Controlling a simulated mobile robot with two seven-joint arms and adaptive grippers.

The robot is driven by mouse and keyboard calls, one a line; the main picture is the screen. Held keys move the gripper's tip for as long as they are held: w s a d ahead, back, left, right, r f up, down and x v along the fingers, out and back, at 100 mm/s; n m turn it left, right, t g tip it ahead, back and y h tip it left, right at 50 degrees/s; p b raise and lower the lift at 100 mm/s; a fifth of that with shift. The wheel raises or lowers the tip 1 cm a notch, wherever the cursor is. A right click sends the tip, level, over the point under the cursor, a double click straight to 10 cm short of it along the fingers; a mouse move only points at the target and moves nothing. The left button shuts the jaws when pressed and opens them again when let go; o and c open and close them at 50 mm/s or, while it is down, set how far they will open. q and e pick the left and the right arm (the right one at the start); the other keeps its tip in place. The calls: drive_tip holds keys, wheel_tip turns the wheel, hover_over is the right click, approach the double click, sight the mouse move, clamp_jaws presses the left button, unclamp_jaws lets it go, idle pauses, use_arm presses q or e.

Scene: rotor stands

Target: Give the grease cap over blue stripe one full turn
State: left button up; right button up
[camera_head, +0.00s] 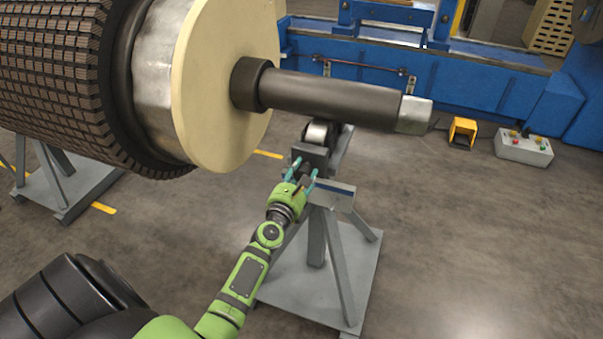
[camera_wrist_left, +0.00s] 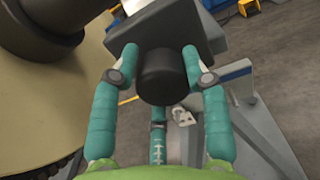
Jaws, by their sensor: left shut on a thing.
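The grease cap (camera_wrist_left: 162,76) is a dark round knob on the face of a dark block (camera_wrist_left: 165,28) in the left wrist view. My left gripper (camera_head: 305,172) is at the head of the grey rotor stand (camera_head: 340,200). Its teal fingers stand around the cap, one on each side and one below, shut on it. A blue stripe (camera_wrist_left: 236,74) shows on the stand's beam, to the right of and beyond the cap. In the head view, the fingers mostly hide the cap. My right gripper is in neither view.
A large rotor with a cream end disc (camera_head: 222,80) and a dark shaft (camera_head: 330,97) lies above the stand. The shaft passes close over my left gripper. A blue machine (camera_head: 480,80), a yellow pedal (camera_head: 463,131) and a control box (camera_head: 523,147) stand behind. Floor at right is clear.

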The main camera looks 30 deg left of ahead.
use_arm(q)
drive_tip(key=shift+w+r, duration=0.1)
drive_tip(key=shift+r, duration=0.2)
